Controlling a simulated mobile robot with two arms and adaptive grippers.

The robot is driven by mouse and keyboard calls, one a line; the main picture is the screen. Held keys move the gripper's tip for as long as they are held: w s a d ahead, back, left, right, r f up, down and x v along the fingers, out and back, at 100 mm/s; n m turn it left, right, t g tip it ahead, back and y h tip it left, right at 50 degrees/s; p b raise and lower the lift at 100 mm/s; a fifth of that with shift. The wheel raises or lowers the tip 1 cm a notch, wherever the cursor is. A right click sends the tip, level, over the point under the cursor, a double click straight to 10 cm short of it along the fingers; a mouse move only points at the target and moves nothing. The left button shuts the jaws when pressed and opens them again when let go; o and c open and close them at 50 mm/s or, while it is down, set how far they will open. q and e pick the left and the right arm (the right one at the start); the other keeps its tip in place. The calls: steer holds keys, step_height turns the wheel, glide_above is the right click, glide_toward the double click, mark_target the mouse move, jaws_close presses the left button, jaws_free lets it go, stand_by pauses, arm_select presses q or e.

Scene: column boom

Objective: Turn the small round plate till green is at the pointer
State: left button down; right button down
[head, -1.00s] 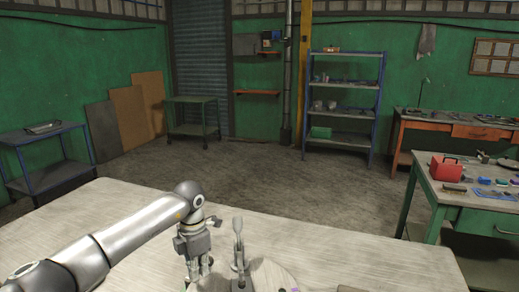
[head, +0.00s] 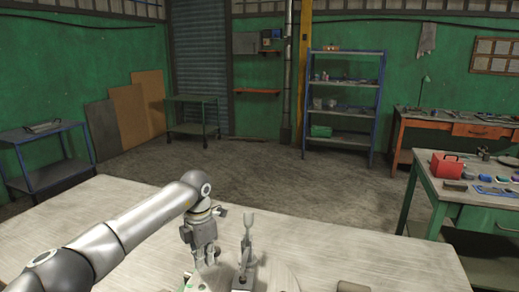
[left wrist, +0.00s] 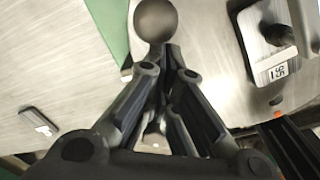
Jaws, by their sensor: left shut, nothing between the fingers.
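The small round plate (head: 279,277) lies on the table at the bottom edge of the head view, mostly cut off. A green patch (head: 200,287) shows left of the upright grey fitting (head: 247,242); a green area also shows in the left wrist view (left wrist: 106,24). My left gripper (head: 211,262) points down just left of the fitting, shut and empty. In the left wrist view its fingers (left wrist: 166,58) close together, with a dark ball knob (left wrist: 155,19) just past the tips. I cannot tell whether they touch. The pointer cannot be made out. My right gripper is out of view.
A brown block (head: 352,287) lies on the pale table (head: 370,245) right of the plate. The table's far part is clear.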

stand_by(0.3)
arm_select(q)
steer(key=shift+w+d+b, duration=0.4)
steer(key=shift+w, duration=0.1)
steer(key=shift+w+d, duration=0.15)
steer(key=shift+w, duration=0.05)
steer(key=shift+w+d+b, duration=0.45)
steer(key=shift+d+b, duration=0.05)
steer(key=shift+d, duration=0.05)
steer(key=shift+a, duration=0.1)
steer(key=shift+s+a+p, duration=0.3)
steer(key=shift+a+p, duration=0.05)
steer(key=shift+p, duration=0.05)
